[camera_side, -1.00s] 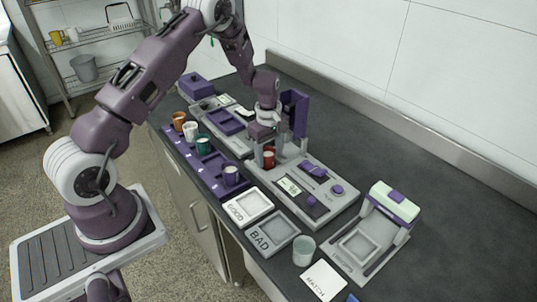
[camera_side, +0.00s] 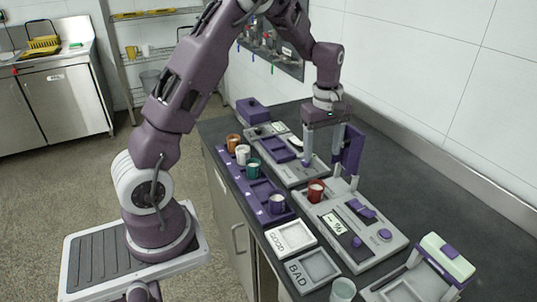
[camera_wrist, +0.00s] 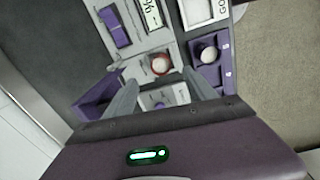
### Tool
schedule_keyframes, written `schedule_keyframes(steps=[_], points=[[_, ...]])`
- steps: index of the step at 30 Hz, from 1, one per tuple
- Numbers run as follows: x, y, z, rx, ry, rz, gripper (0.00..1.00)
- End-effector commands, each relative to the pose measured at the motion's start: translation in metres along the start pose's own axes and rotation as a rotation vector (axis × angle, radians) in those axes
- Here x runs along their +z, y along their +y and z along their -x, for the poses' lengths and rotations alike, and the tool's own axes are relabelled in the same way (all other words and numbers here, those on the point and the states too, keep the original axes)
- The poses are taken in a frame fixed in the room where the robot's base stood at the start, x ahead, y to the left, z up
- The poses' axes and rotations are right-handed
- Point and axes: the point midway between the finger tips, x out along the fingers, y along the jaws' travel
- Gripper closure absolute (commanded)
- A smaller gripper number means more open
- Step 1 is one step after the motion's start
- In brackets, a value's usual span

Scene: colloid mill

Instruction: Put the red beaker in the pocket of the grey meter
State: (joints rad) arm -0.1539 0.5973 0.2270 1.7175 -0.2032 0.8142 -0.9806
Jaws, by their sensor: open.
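The red beaker (camera_side: 316,190) stands upright at the far end of the grey meter (camera_side: 372,228), the device with a display and purple controls. It looks seated in the meter's pocket, though the pocket floor is hidden. In the wrist view the beaker (camera_wrist: 160,64) shows from above, just beyond the fingertips. My gripper (camera_side: 322,163) is open and empty, above the beaker and apart from it. Its two fingers also show in the wrist view (camera_wrist: 160,77).
A purple rack (camera_side: 286,217) holds orange, white, teal and purple beakers on the left. A purple tower (camera_side: 353,150) stands close behind my gripper. GOOD (camera_side: 306,235) and BAD (camera_side: 330,268) trays lie in front. Another grey device (camera_side: 300,168) is beyond.

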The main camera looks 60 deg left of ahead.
Motion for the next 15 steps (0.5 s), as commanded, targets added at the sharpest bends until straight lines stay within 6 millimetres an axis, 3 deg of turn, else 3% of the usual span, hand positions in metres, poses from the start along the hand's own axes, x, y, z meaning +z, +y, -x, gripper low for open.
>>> schedule_keyframes(steps=[1, 3, 7, 10, 12, 15], points=[[0.016, -0.008, 0.032, 0.044, 0.000, -0.091, 0.36], [0.044, -0.030, 0.078, 0.105, 0.008, -0.274, 0.36], [0.097, -0.096, 0.144, 0.217, 0.069, -0.664, 0.36], [0.128, -0.158, 0.169, 0.283, 0.161, -0.968, 0.36], [0.142, -0.195, 0.173, 0.308, 0.232, -1.147, 0.36], [0.152, -0.231, 0.168, 0.322, 0.317, -1.327, 0.36]])
